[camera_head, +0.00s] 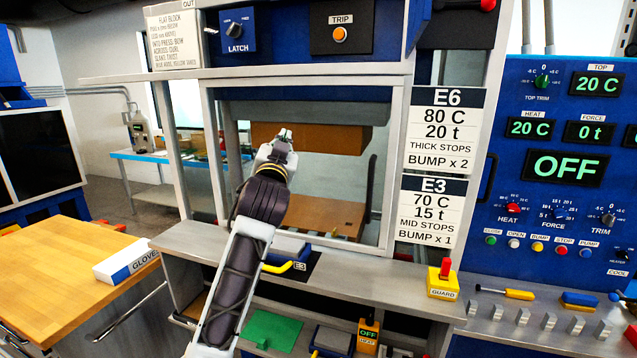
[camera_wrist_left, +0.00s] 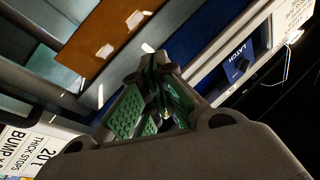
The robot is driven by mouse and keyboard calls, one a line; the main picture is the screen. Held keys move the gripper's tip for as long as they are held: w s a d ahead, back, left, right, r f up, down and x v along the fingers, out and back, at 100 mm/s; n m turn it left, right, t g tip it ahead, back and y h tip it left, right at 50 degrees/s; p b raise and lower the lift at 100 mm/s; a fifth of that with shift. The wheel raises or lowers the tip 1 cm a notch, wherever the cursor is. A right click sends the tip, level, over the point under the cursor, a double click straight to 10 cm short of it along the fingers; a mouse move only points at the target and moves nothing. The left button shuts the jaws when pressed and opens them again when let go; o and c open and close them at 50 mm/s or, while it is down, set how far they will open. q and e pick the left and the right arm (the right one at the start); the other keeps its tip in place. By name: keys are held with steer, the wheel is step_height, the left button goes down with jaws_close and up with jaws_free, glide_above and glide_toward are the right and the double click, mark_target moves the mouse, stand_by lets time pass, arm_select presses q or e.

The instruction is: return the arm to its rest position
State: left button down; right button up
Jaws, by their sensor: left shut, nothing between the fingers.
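My left arm rises from the bottom of the head view. Its left gripper (camera_head: 282,137) is at the opening of the press, in front of the brown upper block (camera_head: 345,138). In the left wrist view the left gripper (camera_wrist_left: 152,62) has its green-padded fingers meeting at the tips, with nothing held. The brown block (camera_wrist_left: 105,30) and the blue LATCH panel (camera_wrist_left: 238,62) show beyond the fingers there. My right gripper is not in view.
A brown lower platen (camera_head: 325,215) lies inside the press. The grey ledge (camera_head: 385,273) carries a yellow GUARD box (camera_head: 443,282). Left stands a wooden table (camera_head: 60,268) with a GLOVES box (camera_head: 127,262). A blue control panel (camera_head: 560,130) reads OFF at right.

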arm_select(q)
steer(key=s+a+f+n+g, duration=0.1)
steer(key=s+a+f+g, duration=0.2)
steer(key=f, duration=0.9)
steer(key=s+a+f+g+y, duration=0.1)
steer(key=s+a+f+g, duration=0.2)
steer(key=f, duration=0.8)
steer(key=s+a+f+n+g, duration=0.1)
steer(key=s+a+f+g, duration=0.25)
steer(key=f, duration=0.85)
steer(key=s+a+f+g, duration=0.2)
steer(key=s+f+g, duration=0.2)
steer(key=s+f, duration=0.8)
steer(key=s+a+f+g, duration=0.3)
steer(key=s+f, duration=0.5)
steer(key=s, duration=0.9)
step_height(320, 180, down, 34)
steer(key=s+g, duration=0.2)
steer(key=s, duration=0.1)
steer(key=s+a+f, duration=0.2)
steer(key=s+f, duration=0.7)
steer(key=s, duration=0.1)
steer(key=s+a+f+g, duration=0.1)
steer(key=s+a+f, duration=0.2)
steer(key=s+f, duration=0.7)
steer(key=shift+s, duration=0.6)
steer(key=shift+f, duration=0.1)
